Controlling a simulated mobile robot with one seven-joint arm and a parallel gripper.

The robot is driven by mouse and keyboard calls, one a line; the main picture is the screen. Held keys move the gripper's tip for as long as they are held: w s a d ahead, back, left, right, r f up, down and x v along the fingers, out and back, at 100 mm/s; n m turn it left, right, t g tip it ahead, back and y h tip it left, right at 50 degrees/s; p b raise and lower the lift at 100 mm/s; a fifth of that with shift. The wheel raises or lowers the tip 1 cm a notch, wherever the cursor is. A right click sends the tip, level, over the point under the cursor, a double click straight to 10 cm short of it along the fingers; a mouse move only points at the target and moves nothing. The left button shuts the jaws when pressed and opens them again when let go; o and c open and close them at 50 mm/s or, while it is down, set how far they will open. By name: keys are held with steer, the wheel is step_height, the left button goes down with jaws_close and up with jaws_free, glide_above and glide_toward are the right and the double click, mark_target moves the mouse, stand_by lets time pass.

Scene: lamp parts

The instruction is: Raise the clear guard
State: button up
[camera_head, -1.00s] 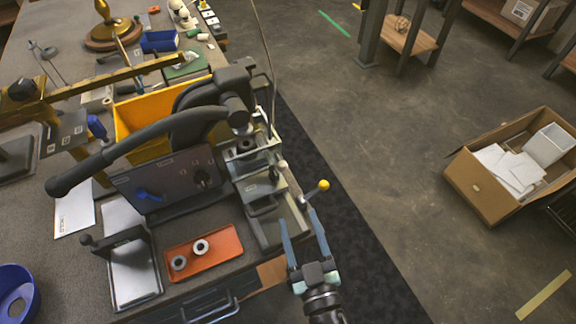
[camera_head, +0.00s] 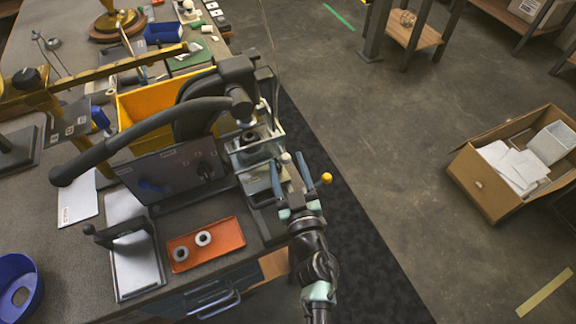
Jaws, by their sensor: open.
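The bench press (camera_head: 240,95) stands at the bench's right edge, with a long black lever reaching left. A pale panel (camera_head: 256,178) low on its right-hand part looks like the clear guard. It appears lowered, but its edges are hard to make out and my gripper partly covers that area. A small whitish knob (camera_head: 285,157) shows at the panel's right side. My gripper (camera_head: 287,163) is open, its two blue-grey fingers pointing up the picture. The knob appears between the fingertips; I cannot tell whether they touch it. A yellow ball knob (camera_head: 326,178) is just right of the gripper.
An orange tray (camera_head: 225,241) with two ring-shaped parts lies in front of the press. A dark control panel (camera_head: 170,178) and a yellow bin (camera_head: 140,108) stand to the left. A cardboard box (camera_head: 490,190) sits on the floor at right.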

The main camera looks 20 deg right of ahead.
jaws_close()
stand_by(1.4)
